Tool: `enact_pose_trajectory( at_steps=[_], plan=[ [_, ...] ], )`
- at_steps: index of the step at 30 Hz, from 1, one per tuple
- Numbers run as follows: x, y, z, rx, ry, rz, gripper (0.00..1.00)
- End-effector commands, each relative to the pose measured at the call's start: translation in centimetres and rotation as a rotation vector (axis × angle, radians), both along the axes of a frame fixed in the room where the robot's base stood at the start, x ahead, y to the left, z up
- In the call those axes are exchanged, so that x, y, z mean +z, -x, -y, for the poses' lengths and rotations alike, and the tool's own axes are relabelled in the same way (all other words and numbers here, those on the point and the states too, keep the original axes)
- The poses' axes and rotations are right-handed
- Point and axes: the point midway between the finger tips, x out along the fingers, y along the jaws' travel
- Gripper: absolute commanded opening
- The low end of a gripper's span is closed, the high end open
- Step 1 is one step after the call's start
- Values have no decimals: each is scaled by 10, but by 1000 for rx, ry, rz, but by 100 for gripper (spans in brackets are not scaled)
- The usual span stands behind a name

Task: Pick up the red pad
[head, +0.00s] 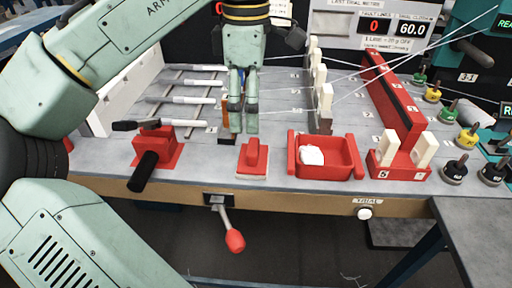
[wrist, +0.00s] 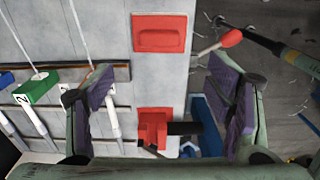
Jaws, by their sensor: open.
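The red pad (head: 252,158) is a flat red block with a raised grip bar, lying on the grey table near its front edge. In the wrist view the red pad (wrist: 160,35) lies at the top middle, beyond the fingertips. My gripper (head: 243,128) points down above the table, behind the pad in the head view. The gripper does not touch the pad.
A red block with a black handle (head: 148,160) stands left of the pad. A red tray (head: 325,170) holding a white item stands right of it. White-tipped rods (head: 190,99) lie back left. A red-knobbed lever (head: 232,235) hangs off the front edge.

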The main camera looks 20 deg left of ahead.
Motion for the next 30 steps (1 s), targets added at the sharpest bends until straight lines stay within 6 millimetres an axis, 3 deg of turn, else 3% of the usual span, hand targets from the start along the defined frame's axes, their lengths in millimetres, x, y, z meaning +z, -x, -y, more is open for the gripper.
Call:
enact_pose_trajectory(
  at_steps=[6,14,21,30],
  plan=[
    [-35,0,1,-3,1,0,73],
    [-55,-1,3,-5,0,2,73],
    [-90,-3,8,-5,1,3,73],
    [-99,-3,8,-6,2,5,73]
  ],
)
